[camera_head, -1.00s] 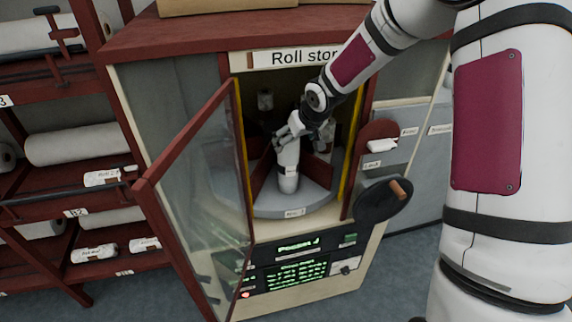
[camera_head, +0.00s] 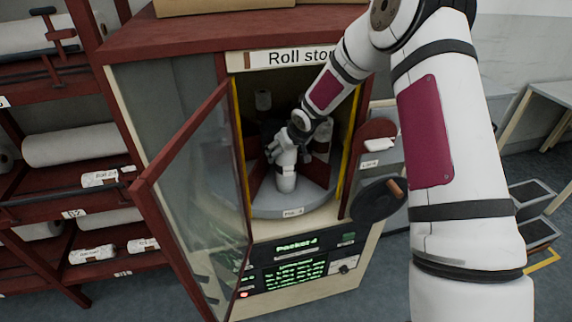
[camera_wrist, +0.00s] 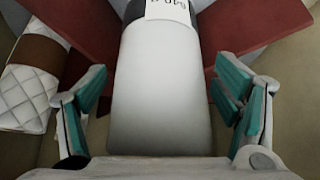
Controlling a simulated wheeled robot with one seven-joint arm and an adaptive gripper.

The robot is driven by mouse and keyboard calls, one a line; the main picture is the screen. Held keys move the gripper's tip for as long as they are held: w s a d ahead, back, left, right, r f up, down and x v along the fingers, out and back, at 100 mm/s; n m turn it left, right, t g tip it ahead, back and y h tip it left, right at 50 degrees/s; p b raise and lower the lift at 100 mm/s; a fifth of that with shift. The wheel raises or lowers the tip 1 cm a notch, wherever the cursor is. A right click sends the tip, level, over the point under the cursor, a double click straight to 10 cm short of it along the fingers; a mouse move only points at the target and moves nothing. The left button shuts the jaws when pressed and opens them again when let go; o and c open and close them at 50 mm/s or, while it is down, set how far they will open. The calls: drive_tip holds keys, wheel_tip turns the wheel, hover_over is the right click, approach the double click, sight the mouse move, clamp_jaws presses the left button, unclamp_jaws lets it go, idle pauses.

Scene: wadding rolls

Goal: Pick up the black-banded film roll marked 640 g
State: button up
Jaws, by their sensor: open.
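In the wrist view a smooth whitish roll (camera_wrist: 160,90) with a black band (camera_wrist: 201,5) stands between the two teal-padded fingers of my gripper (camera_wrist: 160,105). A white label at its far end seems to read 640 g, partly cut off by the frame. The fingers are open on either side of the roll, with a gap showing at each side. In the head view the roll (camera_head: 286,183) stands on the grey round turntable inside the cabinet, and my gripper (camera_head: 285,158) is at its upper part, hiding its top.
Dark red dividers (camera_wrist: 255,27) flank the roll. The cabinet's glass door (camera_head: 200,185) stands open at left. The turntable (camera_head: 262,204) has free rim in front. A shelf of rolls (camera_head: 75,146) is further left.

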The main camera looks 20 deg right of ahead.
drive_tip(key=c, duration=1.8)
clamp_jaws()
drive_tip(key=shift+r, duration=0.1)
